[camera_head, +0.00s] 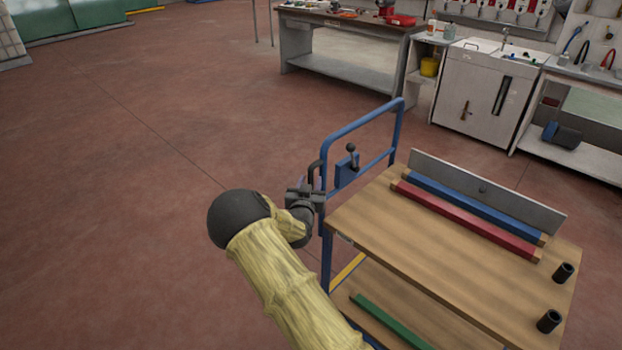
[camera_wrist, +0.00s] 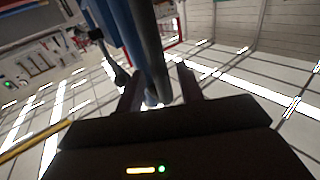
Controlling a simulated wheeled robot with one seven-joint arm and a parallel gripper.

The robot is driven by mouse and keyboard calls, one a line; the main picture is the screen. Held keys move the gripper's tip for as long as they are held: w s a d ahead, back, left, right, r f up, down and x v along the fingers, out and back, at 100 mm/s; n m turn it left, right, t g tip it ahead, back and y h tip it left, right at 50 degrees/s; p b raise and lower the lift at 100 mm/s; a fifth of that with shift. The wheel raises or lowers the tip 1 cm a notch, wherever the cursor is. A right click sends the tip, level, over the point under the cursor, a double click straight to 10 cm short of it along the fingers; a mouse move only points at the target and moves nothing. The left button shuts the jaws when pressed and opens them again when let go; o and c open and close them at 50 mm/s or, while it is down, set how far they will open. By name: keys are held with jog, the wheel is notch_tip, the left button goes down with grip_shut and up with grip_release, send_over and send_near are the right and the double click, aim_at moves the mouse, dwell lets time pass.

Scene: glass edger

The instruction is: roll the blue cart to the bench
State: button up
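The blue cart stands at the lower right in the head view, with a blue tubular frame (camera_head: 362,121) at its left end and a wooden top (camera_head: 432,243). A dark handle (camera_head: 314,173) stands out from that frame. My gripper (camera_head: 313,192) is at this handle, beside the frame. In the wrist view, the two fingers (camera_wrist: 158,90) are spread with a greyish bar (camera_wrist: 150,50) between them. A gap shows on the right side of the bar; contact on the left is unclear. A grey workbench (camera_head: 345,75) with tools stands at the back, apart from the cart.
The cart carries a red bar (camera_head: 465,219), a blue bar (camera_head: 475,208), a grey plate (camera_head: 525,205) and two black cups (camera_head: 563,272). A green bar (camera_head: 385,320) lies on its lower shelf. A white cabinet (camera_head: 485,95) stands behind. The red floor (camera_head: 140,160) at left is clear.

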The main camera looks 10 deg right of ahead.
jog(key=shift+x, duration=0.9)
grip_shut()
jog(key=shift+d, duration=0.1)
